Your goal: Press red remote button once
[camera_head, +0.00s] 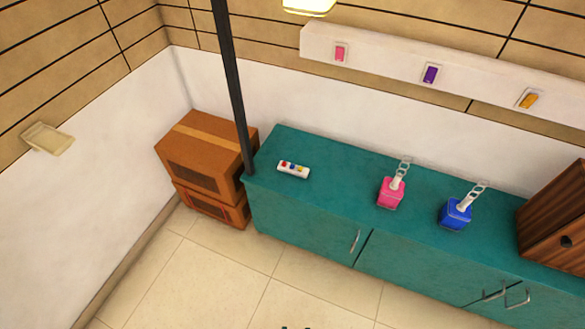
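A small white remote (293,170) lies on the left part of the teal cabinet top (335,180). It carries a row of small coloured buttons. The red button (284,163) is at its left end, with blue and yellow ones to the right. Nothing covers the remote. I cannot make out my gripper. Only a small dark shape shows at the bottom edge, too cut off to identify.
A dark post (233,80) stands at the cabinet's left end. Brown boxes (205,150) are stacked beside it. A pink lever box (390,193), a blue lever box (455,213) and a wooden cabinet (555,220) are to the right. The tiled floor (225,285) in front is clear.

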